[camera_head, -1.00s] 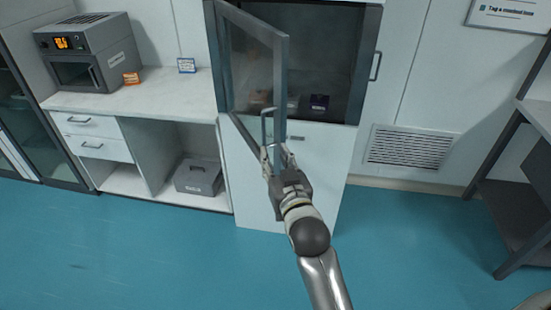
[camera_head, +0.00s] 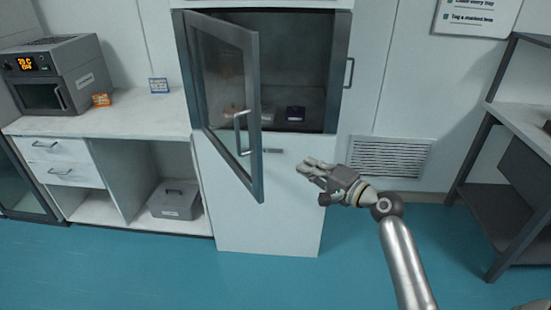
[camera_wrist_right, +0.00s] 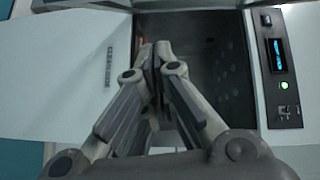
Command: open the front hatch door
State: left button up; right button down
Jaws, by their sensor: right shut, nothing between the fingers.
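The front hatch door (camera_head: 254,120) is a grey-framed glass panel hinged at its left side. It stands swung partly open from the tall white cabinet, showing the dark chamber (camera_head: 300,60). Its vertical bar handle (camera_head: 238,132) is on the free edge side. My right gripper (camera_head: 308,168) is shut and empty, to the right of the door and apart from it, in front of the white lower panel (camera_head: 270,215). In the right wrist view its fingertips (camera_wrist_right: 158,52) meet before a dark opening. My left gripper is not in view.
A counter (camera_head: 120,125) with a grey oven (camera_head: 58,80) stands at left. A dark shelf rack (camera_head: 490,200) is at right. Blue floor is clear in front. A control panel (camera_wrist_right: 278,70) shows in the wrist view.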

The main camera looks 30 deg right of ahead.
jog(key=w+a+r+m+p, duration=0.1)
jog(key=w+a+p, duration=0.4)
jog(key=w, duration=0.3)
jog(key=shift+w+a+r+t+y, duration=0.2)
jog(key=shift+a+r+t+y, duration=0.1)
jog(key=shift+a+r+y, duration=0.15)
jog(key=shift+f, duration=0.1)
